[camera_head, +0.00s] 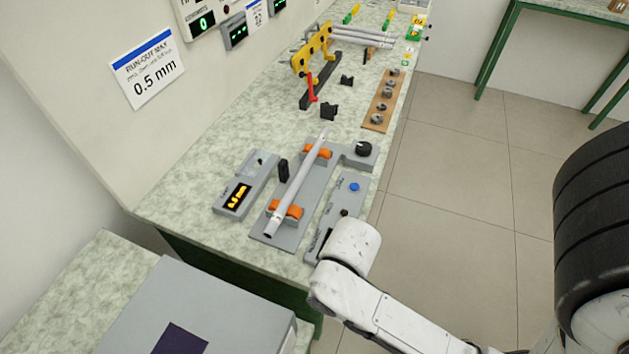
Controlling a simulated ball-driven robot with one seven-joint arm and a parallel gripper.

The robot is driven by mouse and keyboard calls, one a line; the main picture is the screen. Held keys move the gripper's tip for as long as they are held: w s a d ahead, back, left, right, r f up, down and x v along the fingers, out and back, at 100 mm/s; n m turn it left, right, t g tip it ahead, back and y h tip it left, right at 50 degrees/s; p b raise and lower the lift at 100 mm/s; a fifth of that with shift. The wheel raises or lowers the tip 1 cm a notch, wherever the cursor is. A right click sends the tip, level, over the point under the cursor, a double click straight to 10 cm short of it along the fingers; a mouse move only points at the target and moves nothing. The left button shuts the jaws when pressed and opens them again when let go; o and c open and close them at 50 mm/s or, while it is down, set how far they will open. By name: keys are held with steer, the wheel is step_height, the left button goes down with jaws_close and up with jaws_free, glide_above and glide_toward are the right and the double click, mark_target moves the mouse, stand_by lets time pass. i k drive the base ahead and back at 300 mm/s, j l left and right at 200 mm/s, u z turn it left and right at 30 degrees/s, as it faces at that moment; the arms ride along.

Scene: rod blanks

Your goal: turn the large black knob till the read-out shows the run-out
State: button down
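The large black knob (364,149) sits on a grey block at the back right of the run-out fixture (262,229). A metal rod (298,186) lies across two orange rollers (286,210) on the fixture. The read-out (238,197) left of the fixture glows with orange characters, too small to read surely. The white end of my arm, with my gripper (350,243), is over the front end of the right-hand control panel (341,196), well short of the knob. Its fingers are hidden or cannot be made out, and nothing shows held.
The control panel has a blue button (354,187) and a small dark knob (344,212). A wooden board with metal rings (379,113), a yellow rack (312,48) and more rods (362,36) stand farther back. A wall sign (147,69) reads 0.5 mm.

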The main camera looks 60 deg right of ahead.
mark_target(363, 148)
steer(key=z, duration=1.3)
